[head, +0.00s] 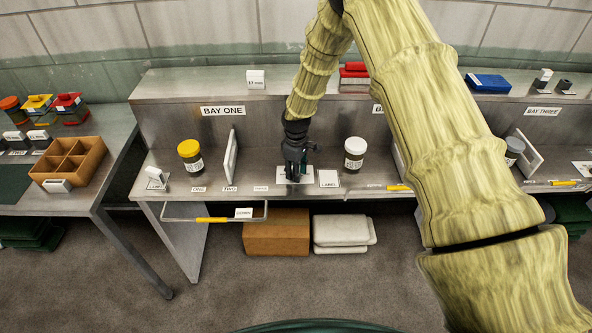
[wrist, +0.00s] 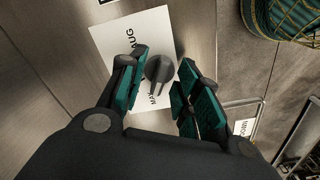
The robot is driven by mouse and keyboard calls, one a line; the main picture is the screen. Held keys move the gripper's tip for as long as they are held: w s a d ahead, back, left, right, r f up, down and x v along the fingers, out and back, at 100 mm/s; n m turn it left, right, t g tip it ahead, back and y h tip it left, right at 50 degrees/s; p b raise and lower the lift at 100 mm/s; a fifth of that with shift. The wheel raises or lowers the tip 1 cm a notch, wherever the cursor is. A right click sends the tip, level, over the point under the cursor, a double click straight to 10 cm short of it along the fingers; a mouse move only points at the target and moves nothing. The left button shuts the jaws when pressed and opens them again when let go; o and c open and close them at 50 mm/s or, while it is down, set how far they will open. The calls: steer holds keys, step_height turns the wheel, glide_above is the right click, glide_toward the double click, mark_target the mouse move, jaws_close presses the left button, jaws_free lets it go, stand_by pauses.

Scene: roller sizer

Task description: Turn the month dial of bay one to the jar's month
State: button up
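The month dial is a grey knob (wrist: 159,69) on a white card (wrist: 110,40) in the wrist view. "AUG" and "MAY" can be read on the card; other print is hidden. My gripper (wrist: 160,85) is open, with one teal-padded finger on each side of the knob; whether either finger touches it I cannot tell. In the head view my gripper (head: 294,172) is down over the card (head: 306,178) in bay one and hides the knob. A yellow-lidded jar (head: 190,156) stands left and a white-lidded jar (head: 354,154) right; their labels are too small to read.
An upright pale panel (head: 231,156) stands between the yellow-lidded jar and my gripper. A "LABEL" card (head: 328,178) lies just right of it. A rail with a yellow grip (head: 212,220) juts from the bench front. A divided brown tray (head: 70,160) sits on the left table.

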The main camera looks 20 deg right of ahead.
steer(key=shift+f, duration=0.25)
jaws_close()
steer(key=shift+m, duration=0.4)
steer(key=m+b, duration=0.2)
steer(key=shift+f+m, duration=0.1)
steer(key=shift+m, duration=0.3)
steer(key=m+b, duration=0.2)
steer(key=m, duration=0.2)
steer(key=shift+s+a+m, duration=0.1)
steer(key=shift+m, duration=0.2)
steer(key=m+b, duration=0.1)
steer(key=m, duration=0.3)
steer(key=shift+a, duration=0.1)
steer(key=shift+m+b, duration=0.4)
steer(key=shift+m, duration=1.3)
